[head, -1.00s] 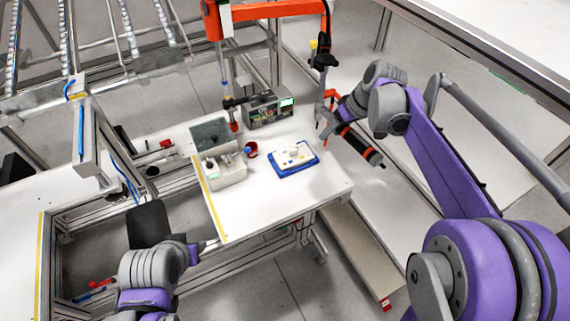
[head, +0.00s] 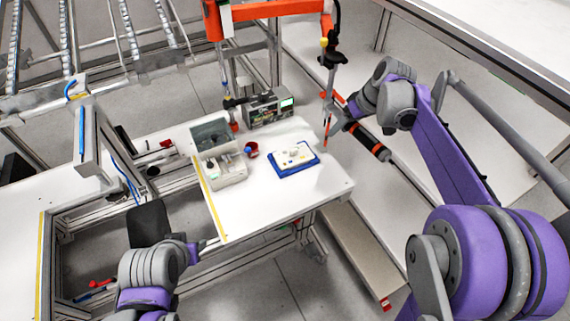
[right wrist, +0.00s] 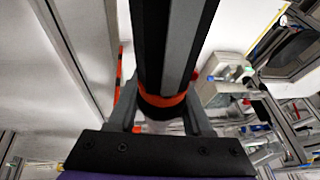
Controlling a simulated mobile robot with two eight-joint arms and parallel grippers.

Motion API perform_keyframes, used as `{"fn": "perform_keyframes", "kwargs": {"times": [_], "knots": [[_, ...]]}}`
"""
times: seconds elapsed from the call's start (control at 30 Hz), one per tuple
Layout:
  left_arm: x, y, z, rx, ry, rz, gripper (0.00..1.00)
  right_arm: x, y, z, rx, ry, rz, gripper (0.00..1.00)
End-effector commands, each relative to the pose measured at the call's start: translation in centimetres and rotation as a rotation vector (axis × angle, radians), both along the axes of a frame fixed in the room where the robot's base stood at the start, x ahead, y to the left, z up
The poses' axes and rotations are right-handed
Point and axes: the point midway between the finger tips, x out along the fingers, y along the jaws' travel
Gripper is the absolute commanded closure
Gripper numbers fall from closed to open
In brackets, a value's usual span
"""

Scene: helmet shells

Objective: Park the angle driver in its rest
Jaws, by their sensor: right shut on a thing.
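The angle driver (head: 366,138) is a long black tool with orange bands, held slanting beyond the table's right edge. My right gripper (head: 346,121) is shut around its body. In the right wrist view the driver (right wrist: 176,45) stands between the fingers of my right gripper (right wrist: 165,115), with an orange ring near the fingertips. Its far end is cut off there. A black fitting (head: 331,55) with a yellow piece hangs at the end of the orange beam; I cannot tell whether it is the rest. My left gripper (head: 207,246) is at the table's front left, small and unclear.
The white table (head: 265,205) carries a blue tray (head: 293,160) with a white part, a grey bin (head: 211,133), a pale fixture (head: 224,168), and a controller with a green screen (head: 268,108). An orange beam (head: 265,10) crosses above. The table's front is clear.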

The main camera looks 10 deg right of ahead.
Motion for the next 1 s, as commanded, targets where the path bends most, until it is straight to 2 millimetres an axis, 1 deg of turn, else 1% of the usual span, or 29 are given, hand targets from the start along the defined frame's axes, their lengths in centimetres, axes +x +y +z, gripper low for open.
{"fn": "perform_keyframes", "kwargs": {"times": [0.03,0.1,0.4,0.53,0.87,0.9,0.97,1.0], "knots": [[0.2,0.0,0.3,0.0,-0.003,0.0,0.56,0.7,-0.4,0.2,0.0,-0.003,-0.001,1.0],[0.3,0.0,0.4,0.0,-0.005,0.0,0.56,1.4,-0.8,0.2,0.0,-0.003,0.0,1.0],[0.7,0.0,1.1,0.0,-0.014,0.0,0.56,4.0,-2.5,0.2,0.0,-0.002,-0.002,1.0],[0.8,0.0,1.2,0.0,-0.015,0.0,0.56,4.5,-2.8,0.1,0.0,-0.001,-0.001,1.0],[0.7,0.0,1.1,0.0,-0.015,0.0,0.56,4.4,-2.8,0.0,0.0,-0.001,0.0,1.0],[0.7,0.0,1.1,0.0,-0.015,0.0,0.56,4.4,-2.8,0.0,0.0,-0.001,0.0,0.45],[0.7,0.0,1.1,0.0,-0.015,0.0,0.56,4.4,-2.8,0.0,0.0,-0.001,0.0,0.34],[0.7,0.0,1.1,0.0,-0.015,0.0,0.56,4.4,-2.8,0.0,0.0,-0.001,0.0,0.27]]}}
